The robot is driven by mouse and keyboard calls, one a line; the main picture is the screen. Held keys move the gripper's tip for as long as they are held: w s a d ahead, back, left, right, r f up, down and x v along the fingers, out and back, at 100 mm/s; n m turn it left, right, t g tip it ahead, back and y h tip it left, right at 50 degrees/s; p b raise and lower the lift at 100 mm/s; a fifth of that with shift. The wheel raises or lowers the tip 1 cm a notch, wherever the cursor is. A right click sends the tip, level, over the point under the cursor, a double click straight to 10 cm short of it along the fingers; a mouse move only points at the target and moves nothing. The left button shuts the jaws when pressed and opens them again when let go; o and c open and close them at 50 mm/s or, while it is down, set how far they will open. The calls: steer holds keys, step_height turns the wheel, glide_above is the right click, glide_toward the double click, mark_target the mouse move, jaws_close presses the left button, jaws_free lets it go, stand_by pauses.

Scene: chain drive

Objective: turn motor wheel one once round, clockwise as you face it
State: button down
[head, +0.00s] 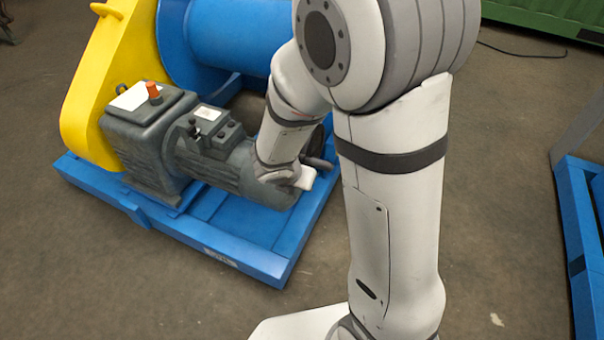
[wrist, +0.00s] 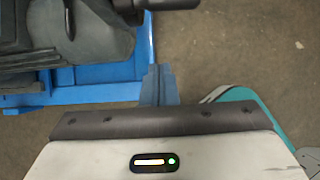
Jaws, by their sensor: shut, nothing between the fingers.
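The dark motor wheel (head: 321,143) is at the right end of the grey motor (head: 215,160) in the head view, largely hidden behind my arm. A dark bar with a rounded knob (wrist: 130,9) shows at the top edge of the wrist view, apparently part of the wheel or its handle. The motor's dark body (wrist: 75,40) fills the upper left there. My gripper (wrist: 158,72) is shut and empty, a little short of the dark bar and apart from it in the picture. In the head view my arm hides most of the gripper.
The motor sits on a blue frame (head: 235,250) beside a yellow guard (head: 105,75) and a blue drum (head: 225,45). Another blue frame (head: 583,235) stands at the right. The brown floor (head: 490,180) between them is clear.

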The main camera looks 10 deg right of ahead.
steer(key=b+x, duration=0.5)
steer(key=x, duration=0.4)
steer(key=shift+w+d+r+p, duration=0.25)
steer(key=shift+w+r+p, duration=0.05)
steer(key=shift+r+p, duration=0.25)
steer(key=shift+w+d+r+p, duration=0.3)
steer(key=shift+w+r+p, duration=0.1)
steer(key=shift+r, duration=0.2)
steer(key=shift+w+d+r+p, duration=0.25)
steer(key=shift+r+p, duration=0.25)
steer(key=shift+r, duration=0.05)
steer(key=shift+a, duration=0.1)
